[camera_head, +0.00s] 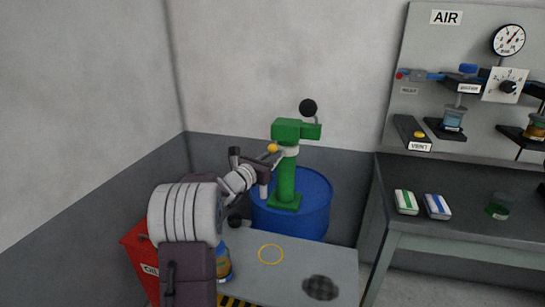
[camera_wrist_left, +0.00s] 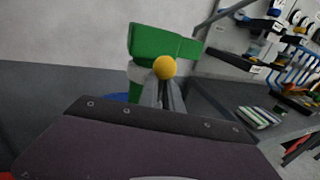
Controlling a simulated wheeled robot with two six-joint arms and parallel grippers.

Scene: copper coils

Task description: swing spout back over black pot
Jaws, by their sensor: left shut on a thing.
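The green pump (camera_head: 287,170) stands upright on top of the blue drum (camera_head: 325,205), with a black ball (camera_head: 308,107) above its head. A yellow knob (camera_head: 272,148) sits beside the pump's column, at the spout's side; it also shows in the left wrist view (camera_wrist_left: 165,67). My left gripper (camera_head: 268,160) is shut at this knob, left of the column. The spout itself is mostly hidden by the gripper. I cannot clearly make out the black pot; a small dark shape (camera_head: 235,218) shows behind my left arm, too covered to identify.
A grey bench top (camera_head: 300,262) in front carries a yellow ring (camera_head: 270,262) and a dark round mesh (camera_head: 321,288). A jar (camera_head: 223,265) and a red box (camera_head: 137,250) are beside my arm. A workbench (camera_head: 460,238) with a panel stands right.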

